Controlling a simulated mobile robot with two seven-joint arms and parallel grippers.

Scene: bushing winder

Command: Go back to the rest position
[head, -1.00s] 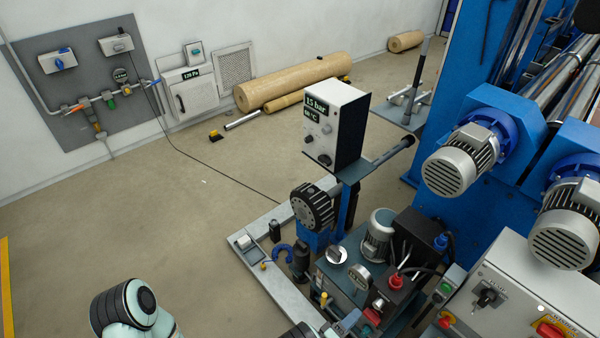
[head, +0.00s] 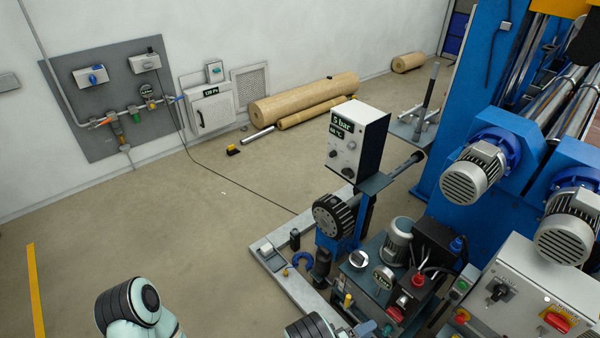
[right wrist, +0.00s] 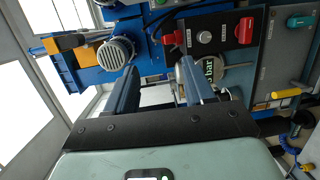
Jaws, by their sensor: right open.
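My right gripper (right wrist: 158,68) shows in the right wrist view, its two blue-grey fingers apart with nothing between them. Beyond it are the hydraulic unit's round bar gauge (right wrist: 210,72) and a silver motor (right wrist: 115,54); I see no clear contact with either. My left gripper is out of view. The display box (head: 357,140) reads 5 bar on its upper line.
The hydraulic unit (head: 372,285), with gauges and a red knob, stands just beyond my right arm. The control box (head: 525,290) and blue machine with motors (head: 474,172) fill the right. A cable (head: 240,190) crosses the floor. Open floor lies at left and centre.

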